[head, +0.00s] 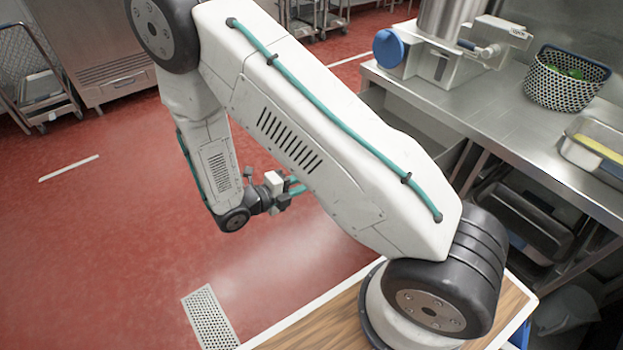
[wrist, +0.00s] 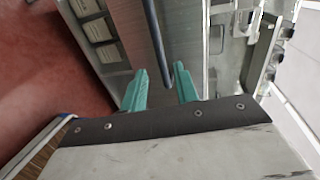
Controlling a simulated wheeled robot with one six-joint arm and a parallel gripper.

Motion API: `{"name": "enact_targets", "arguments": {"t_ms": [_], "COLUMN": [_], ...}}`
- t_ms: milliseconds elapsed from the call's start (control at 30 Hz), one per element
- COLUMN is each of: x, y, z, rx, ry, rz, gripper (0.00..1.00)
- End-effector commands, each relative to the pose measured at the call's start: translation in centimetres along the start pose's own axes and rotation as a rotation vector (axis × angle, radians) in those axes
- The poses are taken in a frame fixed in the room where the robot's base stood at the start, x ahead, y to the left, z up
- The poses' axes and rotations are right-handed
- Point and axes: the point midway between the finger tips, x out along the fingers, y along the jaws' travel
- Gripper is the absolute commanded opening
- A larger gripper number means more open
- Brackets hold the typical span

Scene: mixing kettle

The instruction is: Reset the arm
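My gripper (wrist: 160,88) shows in the wrist view as two teal fingers standing apart with a gap between them. Nothing is held between the fingers. In the head view my gripper (head: 296,187) is small and partly hidden behind my white upper arm link. The arm is folded, with the gripper over the red floor to the left of the steel counter. It is apart from the counter and touches nothing that I can see.
A steel counter (head: 465,98) stands at the right, with a perforated basket (head: 565,88) of greens, a steel pan (head: 594,150) and a machine with a blue knob (head: 389,48). A cart (head: 40,90) and a steel cabinet (head: 105,60) stand at the back left. Open red floor (head: 110,230) lies left.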

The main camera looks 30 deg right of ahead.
Motion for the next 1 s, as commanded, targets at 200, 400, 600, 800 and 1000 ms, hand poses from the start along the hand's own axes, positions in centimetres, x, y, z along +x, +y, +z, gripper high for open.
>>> {"name": "enact_targets", "arguments": {"t_ms": [200,400,600,800,1000], "x": [-0.6,-0.6,-0.6,-0.5,-1.0], "y": [0.0,0.0,0.0,0.2,-1.2], "z": [0.0,0.0,0.0,-0.8,-4.6], "rx": [0.0,0.0,0.008,0.177,0.535], "ry": [0.0,0.0,0.0,0.035,0.205], "rz": [0.0,0.0,0.0,0.007,0.006], "gripper": [0.3,0.3,0.3,0.3,0.3]}}
